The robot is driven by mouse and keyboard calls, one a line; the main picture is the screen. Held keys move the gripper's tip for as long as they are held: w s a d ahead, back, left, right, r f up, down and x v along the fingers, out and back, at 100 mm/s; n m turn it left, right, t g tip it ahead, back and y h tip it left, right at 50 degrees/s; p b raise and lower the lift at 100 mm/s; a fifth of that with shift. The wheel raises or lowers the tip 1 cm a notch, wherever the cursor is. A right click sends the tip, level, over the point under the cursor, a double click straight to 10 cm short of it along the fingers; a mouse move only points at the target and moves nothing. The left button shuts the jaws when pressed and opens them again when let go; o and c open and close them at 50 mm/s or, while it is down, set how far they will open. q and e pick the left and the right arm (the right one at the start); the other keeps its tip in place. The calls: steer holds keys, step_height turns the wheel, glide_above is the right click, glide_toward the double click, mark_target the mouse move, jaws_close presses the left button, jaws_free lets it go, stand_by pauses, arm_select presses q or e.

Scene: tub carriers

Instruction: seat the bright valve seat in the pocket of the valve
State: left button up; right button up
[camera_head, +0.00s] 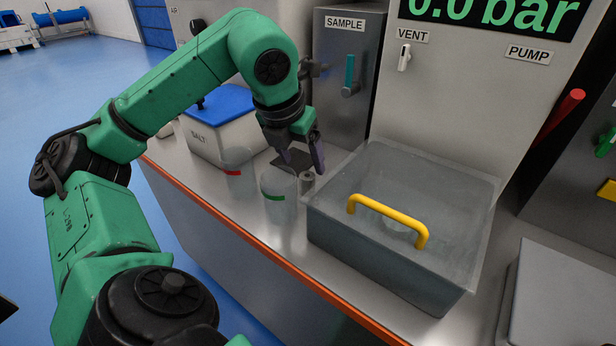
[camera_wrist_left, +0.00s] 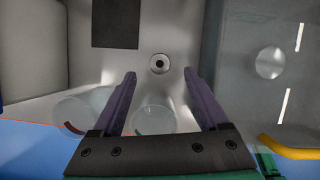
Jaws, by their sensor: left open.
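A small bright round metal piece with a dark hole in its middle (camera_wrist_left: 159,63) stands on the steel counter; it looks like the valve seat, but I cannot tell whether the valve is part of it. In the head view it is a short grey cylinder (camera_head: 307,181) beside the tub. My left gripper (camera_head: 304,158) is open and points down near it. In the left wrist view the two purple fingers (camera_wrist_left: 160,76) are apart, with the piece showing between and just beyond their tips. Nothing is held. My right gripper is not in view.
A grey tub (camera_head: 330,226) with a yellow handle (camera_head: 388,220) stands close on the right. Clear glasses with a green mark (camera_head: 278,187) and a red mark (camera_head: 238,160) stand left. A dark square (camera_wrist_left: 116,22), a blue-lidded SALT box (camera_head: 225,140) and a SAMPLE cabinet (camera_head: 343,60) are behind.

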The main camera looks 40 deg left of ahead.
mark_target(307, 175)
arm_select(q)
steer(key=b+x, duration=0.1)
steer(key=x, duration=0.3)
steer(key=shift+w+f+b, duration=0.1)
steer(key=shift+f+b, duration=0.2)
steer(key=shift+f, duration=0.1)
steer(key=shift+w+a+f, duration=0.1)
steer(key=shift+w+f, duration=0.1)
steer(key=shift+s, duration=0.1)
jaws_close()
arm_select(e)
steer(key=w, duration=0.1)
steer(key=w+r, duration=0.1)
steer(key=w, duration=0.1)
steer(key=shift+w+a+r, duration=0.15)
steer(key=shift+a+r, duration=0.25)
arm_select(q)
steer(key=shift+r, duration=0.15)
